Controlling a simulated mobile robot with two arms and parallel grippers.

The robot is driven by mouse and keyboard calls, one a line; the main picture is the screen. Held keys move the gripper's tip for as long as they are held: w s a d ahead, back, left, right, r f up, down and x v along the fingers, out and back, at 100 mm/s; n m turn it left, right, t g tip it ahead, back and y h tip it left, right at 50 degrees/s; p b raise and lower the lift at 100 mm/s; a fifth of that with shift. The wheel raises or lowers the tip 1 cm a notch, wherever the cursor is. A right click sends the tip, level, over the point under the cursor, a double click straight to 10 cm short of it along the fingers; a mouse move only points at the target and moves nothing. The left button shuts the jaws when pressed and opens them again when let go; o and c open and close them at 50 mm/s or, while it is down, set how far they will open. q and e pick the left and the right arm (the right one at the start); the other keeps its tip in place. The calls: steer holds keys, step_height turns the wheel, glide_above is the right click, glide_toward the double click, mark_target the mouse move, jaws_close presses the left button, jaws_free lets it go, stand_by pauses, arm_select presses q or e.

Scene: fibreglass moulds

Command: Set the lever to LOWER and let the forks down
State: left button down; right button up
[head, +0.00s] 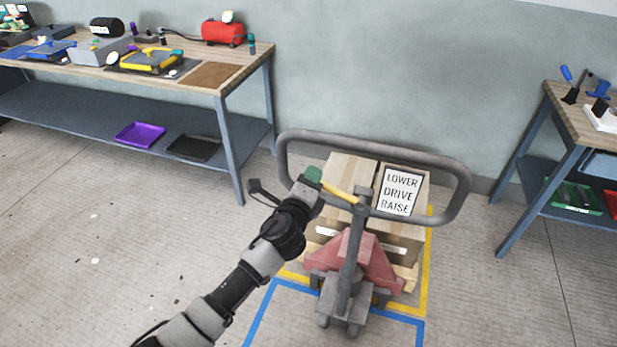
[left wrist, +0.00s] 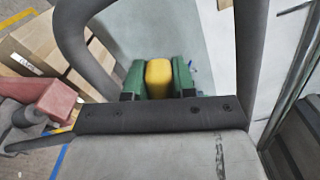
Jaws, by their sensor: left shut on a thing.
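A pallet truck stands in the lower middle of the head view, with a red body (head: 362,262) and a grey loop handle (head: 462,190). A yellow lever (head: 343,192) reaches left from the handle post, inside the loop. My left gripper (head: 313,178) is at the lever's left end. In the left wrist view its green fingers (left wrist: 158,80) are shut on the yellow lever grip (left wrist: 158,70). A sign (head: 399,191) reads LOWER, DRIVE, RAISE from top to bottom. I cannot tell which setting the lever is in. The forks are hidden under the load. My right gripper is not in view.
Cardboard boxes (head: 350,168) stand on a wooden pallet behind the truck's body. Yellow (head: 428,260) and blue (head: 262,312) floor tape marks the area. A workbench (head: 225,97) stands at the left, another (head: 575,125) at the right. The floor at the left is mostly clear.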

arm_select(q)
steer(key=shift+s+d+r+m+p, duration=0.1)
steer(key=shift+d+r+m+p, duration=0.2)
steer(key=shift+r+m+p, duration=0.45)
steer(key=shift+r, duration=0.1)
steer(key=shift+m, duration=0.25)
steer(key=c, duration=1.2)
jaws_free()
steer(key=shift+d, duration=0.1)
steer(key=b+v, duration=0.1)
steer(key=v, duration=1)
